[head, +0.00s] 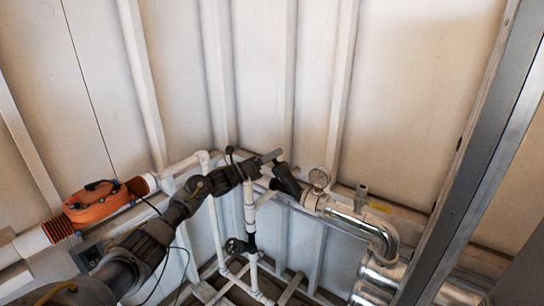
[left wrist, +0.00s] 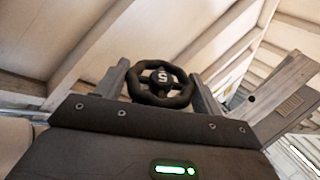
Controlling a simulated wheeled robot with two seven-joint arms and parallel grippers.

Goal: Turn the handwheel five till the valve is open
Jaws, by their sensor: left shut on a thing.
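Handwheel five (left wrist: 160,97) is a small black wheel with a white "5" on its hub, seen in the left wrist view. The numeral looks turned on its side or upside down. My left gripper (left wrist: 160,76) has one finger on each side of the wheel rim and is shut on it. In the head view my left arm reaches from the lower left to the pipework, with the gripper (head: 268,163) near a dark valve part (head: 286,179). The wheel itself is hard to make out there. My right gripper is in neither view.
An orange unit (head: 97,204) sits on the white pipe at left. A pressure gauge (head: 320,178) and a shiny metal pipe (head: 358,226) are right of the gripper. Another black handwheel (head: 237,247) is lower down. A grey steel post (head: 475,160) stands at right.

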